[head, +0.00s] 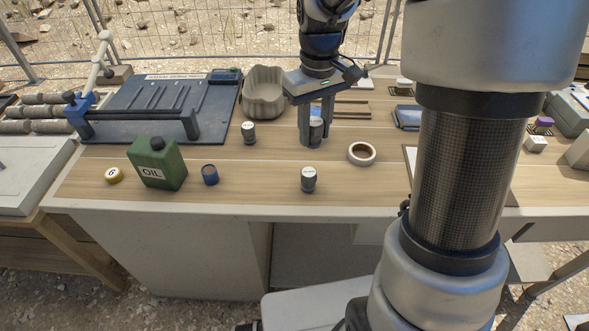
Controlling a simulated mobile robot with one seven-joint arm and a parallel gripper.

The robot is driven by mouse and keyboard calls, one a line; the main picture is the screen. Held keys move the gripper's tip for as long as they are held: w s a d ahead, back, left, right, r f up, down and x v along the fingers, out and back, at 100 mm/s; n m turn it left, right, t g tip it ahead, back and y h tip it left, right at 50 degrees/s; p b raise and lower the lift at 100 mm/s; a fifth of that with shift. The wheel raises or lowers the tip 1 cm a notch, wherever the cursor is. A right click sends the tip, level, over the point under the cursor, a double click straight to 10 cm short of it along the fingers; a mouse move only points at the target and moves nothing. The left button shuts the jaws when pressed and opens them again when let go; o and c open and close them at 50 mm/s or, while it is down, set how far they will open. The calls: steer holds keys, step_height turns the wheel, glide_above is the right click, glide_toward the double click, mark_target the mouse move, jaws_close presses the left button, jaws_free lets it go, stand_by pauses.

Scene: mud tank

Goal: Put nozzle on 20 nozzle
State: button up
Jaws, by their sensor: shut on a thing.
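My gripper (314,138) points down over the middle of the wooden table and is shut on a small grey nozzle (316,124) with a pale top. I cannot tell whether the held nozzle touches the table. A similar grey nozzle (308,179) with a white marked top stands upright near the table's front edge, below my gripper in the picture. Another grey nozzle (248,132) with a white marked top stands upright to the left of my gripper. The markings are too small to read, so I cannot tell which one is 20.
A tape roll (361,153) lies right of my gripper. A grey tray (264,92) and a dark slotted device (160,100) are behind.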

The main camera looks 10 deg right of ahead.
steer(key=shift+a+r, duration=0.15)
steer(key=shift+a, duration=0.05)
steer(key=shift+a+f, duration=0.1)
steer(key=shift+f, duration=0.15)
steer(key=b, duration=0.2)
glide_toward(309, 173)
step_height(309, 173, down, 5)
steer(key=shift+f, duration=0.1)
steer(key=shift+f, duration=0.2)
steer(key=o, duration=1)
steer(key=shift+o, duration=0.2)
steer(key=shift+r, duration=0.15)
